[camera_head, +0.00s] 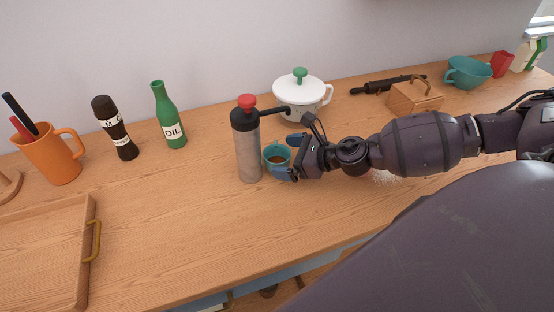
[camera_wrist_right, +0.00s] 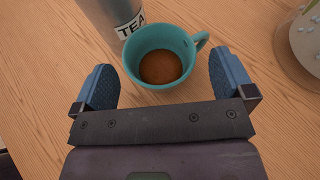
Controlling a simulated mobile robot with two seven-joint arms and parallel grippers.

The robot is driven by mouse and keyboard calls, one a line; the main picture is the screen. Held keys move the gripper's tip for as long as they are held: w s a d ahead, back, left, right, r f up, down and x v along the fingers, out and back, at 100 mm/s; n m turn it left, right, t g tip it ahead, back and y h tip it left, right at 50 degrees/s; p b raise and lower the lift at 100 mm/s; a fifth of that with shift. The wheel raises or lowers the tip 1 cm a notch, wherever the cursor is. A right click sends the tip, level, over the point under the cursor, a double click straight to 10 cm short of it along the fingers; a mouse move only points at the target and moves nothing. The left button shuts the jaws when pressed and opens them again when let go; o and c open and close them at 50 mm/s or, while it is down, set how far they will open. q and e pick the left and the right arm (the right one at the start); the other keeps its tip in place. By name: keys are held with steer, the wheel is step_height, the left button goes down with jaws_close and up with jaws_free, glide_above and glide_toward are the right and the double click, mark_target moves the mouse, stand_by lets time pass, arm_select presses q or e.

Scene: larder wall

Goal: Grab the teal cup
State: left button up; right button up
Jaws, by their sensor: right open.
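The teal cup (camera_head: 269,153) stands upright on the wooden counter, beside a tall grey flask with a black top and red cap (camera_head: 246,140). In the right wrist view the cup (camera_wrist_right: 160,84) holds brown liquid, and its handle points right. My right gripper (camera_head: 284,157) is open at the cup, which partly hides behind it in the head view. In the wrist view its two blue fingertips (camera_wrist_right: 164,84) are on either side of the cup, with gaps to both. My left gripper is not in view.
The flask, labelled TEA (camera_wrist_right: 118,18), stands close behind the cup in the wrist view. A white lidded pot (camera_head: 299,96) is behind my right gripper. A green oil bottle (camera_head: 168,116), dark bottle (camera_head: 117,130) and orange mug (camera_head: 52,160) stand left. A larger teal cup (camera_head: 470,73) is far right.

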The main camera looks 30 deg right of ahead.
steer(key=shift+w+a+f, duration=0.2)
steer(key=shift+w, duration=0.1)
steer(key=shift+c, duration=0.2)
steer(key=c, duration=1)
steer(key=shift+r, duration=0.15)
steer(key=shift+c, duration=0.2)
steer(key=shift+r+p, duration=0.35)
steer(key=shift+r, duration=0.95)
steer(key=s+a, duration=0.1)
steer(key=s, duration=0.3)
steer(key=s+a, duration=0.1)
steer(key=s, duration=0.3)
steer(key=s+a, duration=0.1)
steer(key=s, duration=0.3)
steer(key=shift+s+r, duration=0.3)
steer(key=shift+s, duration=0.05)
steer(key=shift+s+a, duration=0.2)
steer(key=shift+s, duration=0.65)
steer(key=shift+s+a, duration=0.2)
steer(key=shift+s, duration=0.6)
steer(key=shift+s+a, duration=0.15)
steer(key=shift+s, duration=0.55)
